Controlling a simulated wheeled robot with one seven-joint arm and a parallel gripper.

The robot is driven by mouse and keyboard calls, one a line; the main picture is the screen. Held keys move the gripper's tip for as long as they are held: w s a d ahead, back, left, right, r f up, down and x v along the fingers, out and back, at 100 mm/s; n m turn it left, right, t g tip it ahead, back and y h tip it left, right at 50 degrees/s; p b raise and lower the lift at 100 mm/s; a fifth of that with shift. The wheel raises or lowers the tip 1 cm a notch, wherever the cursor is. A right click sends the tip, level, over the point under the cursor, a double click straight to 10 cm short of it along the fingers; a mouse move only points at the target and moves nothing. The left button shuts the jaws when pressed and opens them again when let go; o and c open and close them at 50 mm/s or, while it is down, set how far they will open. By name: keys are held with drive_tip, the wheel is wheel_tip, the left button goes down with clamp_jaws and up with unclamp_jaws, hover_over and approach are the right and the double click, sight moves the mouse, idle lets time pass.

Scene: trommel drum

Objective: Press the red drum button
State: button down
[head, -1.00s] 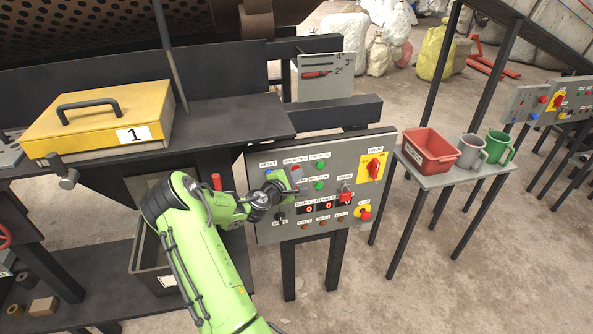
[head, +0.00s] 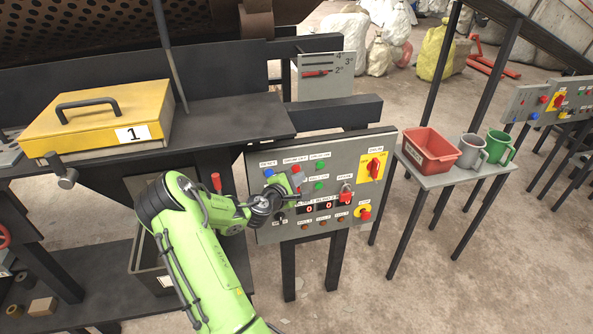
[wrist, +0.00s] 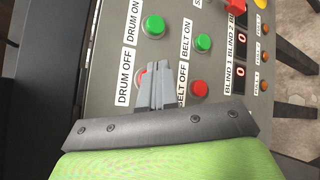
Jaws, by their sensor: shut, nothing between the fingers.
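The red drum button (wrist: 139,76) sits beside the "DRUM OFF" label on the grey control panel (wrist: 180,15). In the wrist view my shut, empty gripper (wrist: 156,66) covers most of it, leaving a red sliver at the left of the fingers. I cannot tell whether the fingertips touch it. In the head view the red drum button (head: 296,168) shows at the panel's upper left, just above my gripper (head: 292,182). The green "DRUM ON" button (wrist: 153,26) lies beyond the fingertips.
The red "BELT OFF" button (wrist: 200,88) and green "BELT ON" button (wrist: 203,43) are right of the fingers. A blue button (head: 268,172), a red-and-yellow rotary switch (head: 373,167) and an emergency stop (head: 364,214) share the panel. A red bin (head: 430,150) stands right.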

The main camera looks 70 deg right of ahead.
drive_tip(key=s+a, duration=0.1)
drive_tip(key=a, duration=0.1)
drive_tip(key=s+a+b, duration=0.1)
drive_tip(key=a, duration=0.1)
drive_tip(key=shift+s+a, duration=0.1)
drive_tip(key=shift+s, duration=0.1)
idle(0.9)
drive_tip(key=w+a+r+m+t+y, duration=0.35)
drive_tip(key=w+a, duration=0.45)
drive_tip(key=a, duration=0.4)
drive_tip(key=w+a+r+m+t+y, duration=0.4)
drive_tip(key=w+a, duration=0.4)
drive_tip(key=a, duration=0.4)
drive_tip(key=a+r+n+t+y, duration=0.1)
drive_tip(key=a+r+y, duration=0.25)
drive_tip(key=a, duration=0.95)
drive_tip(key=s+a+r+n+y, duration=0.3)
drive_tip(key=s+a, duration=0.6)
drive_tip(key=a, duration=0.4)
drive_tip(key=shift+s+t+y, duration=0.15)
drive_tip(key=shift+t+y, duration=0.3)
drive_tip(key=shift+y, duration=0.05)
